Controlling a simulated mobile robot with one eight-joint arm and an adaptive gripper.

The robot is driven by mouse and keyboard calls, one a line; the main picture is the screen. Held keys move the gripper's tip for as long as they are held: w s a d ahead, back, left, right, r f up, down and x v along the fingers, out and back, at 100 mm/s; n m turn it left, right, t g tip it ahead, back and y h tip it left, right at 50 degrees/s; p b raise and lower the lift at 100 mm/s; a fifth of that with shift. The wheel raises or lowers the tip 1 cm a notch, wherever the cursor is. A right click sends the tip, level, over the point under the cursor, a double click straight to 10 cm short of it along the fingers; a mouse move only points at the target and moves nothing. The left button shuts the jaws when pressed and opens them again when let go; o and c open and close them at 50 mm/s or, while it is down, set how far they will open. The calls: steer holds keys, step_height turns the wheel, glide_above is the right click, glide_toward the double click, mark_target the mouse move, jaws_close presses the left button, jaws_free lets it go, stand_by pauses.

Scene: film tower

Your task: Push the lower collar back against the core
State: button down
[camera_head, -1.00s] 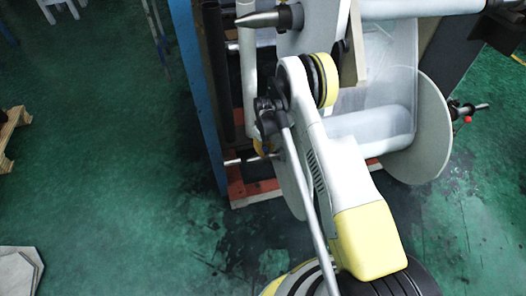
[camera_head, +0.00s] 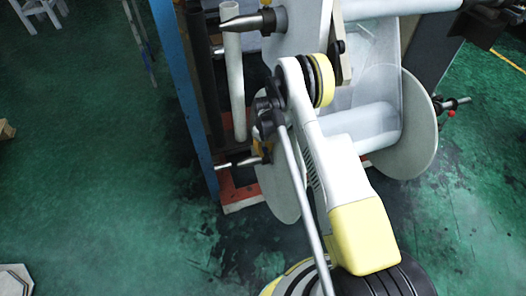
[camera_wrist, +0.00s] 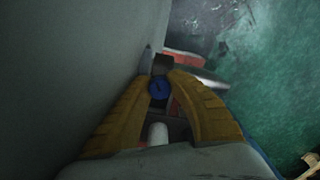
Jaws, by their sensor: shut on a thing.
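The lower collar (camera_wrist: 163,64) is a dark block with a blue round knob (camera_wrist: 158,87) on it in the wrist view. My gripper (camera_wrist: 160,77) has yellow fingers closed around it. The collar sits on the lower metal shaft (camera_head: 236,163), beside the pale disc (camera_head: 279,193) at the roll's left end. The lower core and film roll (camera_head: 362,130) lie between this disc and the right disc (camera_head: 420,130). In the head view my arm hides most of my gripper. I cannot tell whether the collar touches the core.
An upper shaft with a pointed tip (camera_head: 240,21) juts left above. A blue post (camera_head: 182,95) and a white upright tube (camera_head: 233,85) stand left of my arm. A red base (camera_head: 240,195) lies below. The green floor at left is mostly clear.

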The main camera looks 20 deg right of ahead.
steer(key=shift+s+d, duration=0.2)
steer(key=shift+d, duration=0.4)
steer(key=c, duration=1.3)
jaws_free()
steer(key=shift+o, duration=0.2)
steer(key=shift+w+a+r, duration=0.1)
steer(key=shift+w+r, duration=0.05)
steer(key=shift+r, duration=0.35)
step_height(320, 180, up, 6)
steer(key=shift+a+r, duration=0.15)
steer(key=shift+r, duration=0.05)
steer(key=shift+a+r, duration=0.15)
steer(key=shift+r, duration=0.2)
